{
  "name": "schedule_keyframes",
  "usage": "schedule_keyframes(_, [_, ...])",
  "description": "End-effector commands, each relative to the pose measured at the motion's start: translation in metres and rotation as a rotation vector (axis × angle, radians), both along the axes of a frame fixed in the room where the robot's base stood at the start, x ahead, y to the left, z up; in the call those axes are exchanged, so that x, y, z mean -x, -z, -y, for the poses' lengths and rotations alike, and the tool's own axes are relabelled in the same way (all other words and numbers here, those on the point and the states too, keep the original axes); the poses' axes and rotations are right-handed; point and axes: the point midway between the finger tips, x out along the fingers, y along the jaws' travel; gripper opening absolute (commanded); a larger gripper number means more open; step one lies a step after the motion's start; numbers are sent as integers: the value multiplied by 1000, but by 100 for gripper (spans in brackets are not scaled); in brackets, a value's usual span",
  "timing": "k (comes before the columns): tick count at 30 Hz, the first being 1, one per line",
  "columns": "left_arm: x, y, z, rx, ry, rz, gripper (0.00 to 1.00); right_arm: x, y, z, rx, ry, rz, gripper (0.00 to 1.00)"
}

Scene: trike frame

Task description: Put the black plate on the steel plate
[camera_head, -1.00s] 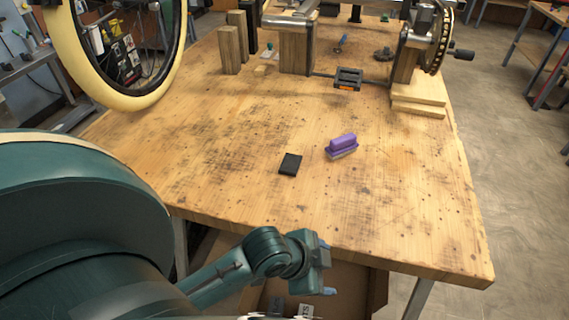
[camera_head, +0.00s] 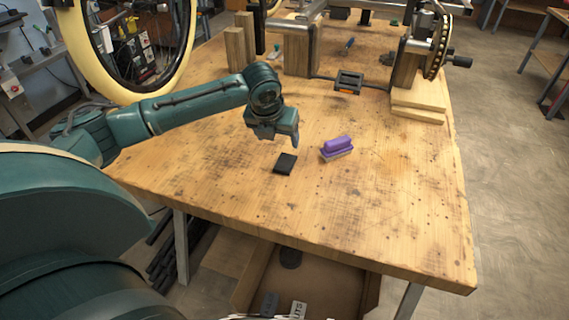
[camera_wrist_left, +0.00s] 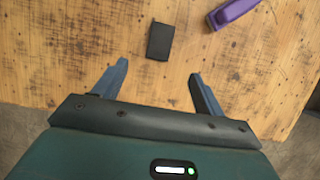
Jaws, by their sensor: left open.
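The black plate (camera_head: 285,163) is a small dark flat block lying on the wooden workbench. It also shows in the left wrist view (camera_wrist_left: 160,41), ahead of the fingertips. My left gripper (camera_head: 280,138) is above the bench, just behind the black plate in the head view. It points down with its fingers apart and nothing between them; the open fingers show in the left wrist view (camera_wrist_left: 158,74). I cannot make out a steel plate in these frames. My right gripper is not in view.
A purple-handled brush (camera_head: 337,146) lies close to the right of the black plate. Wooden blocks (camera_head: 299,50), a pedal (camera_head: 348,82) and the trike frame stand at the back. A wheel hangs at the left. The bench's front and right are clear; an open box (camera_head: 320,285) is below.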

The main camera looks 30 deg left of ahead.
Motion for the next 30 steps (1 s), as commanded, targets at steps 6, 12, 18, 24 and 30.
schedule_keyframes(6, [-13, 34, -3, -2, 5, -5, 71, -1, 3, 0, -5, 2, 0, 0])
schedule_keyframes(12, [-25, 64, -6, -2, 6, -3, 71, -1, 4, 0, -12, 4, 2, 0])
schedule_keyframes(18, [-30, 76, -7, -3, 6, -2, 71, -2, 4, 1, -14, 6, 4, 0])
schedule_keyframes(24, [-39, 105, -8, -2, 6, -4, 71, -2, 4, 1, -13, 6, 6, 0])
schedule_keyframes(30, [-46, 120, -10, -4, 6, -1, 71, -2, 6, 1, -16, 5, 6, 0])
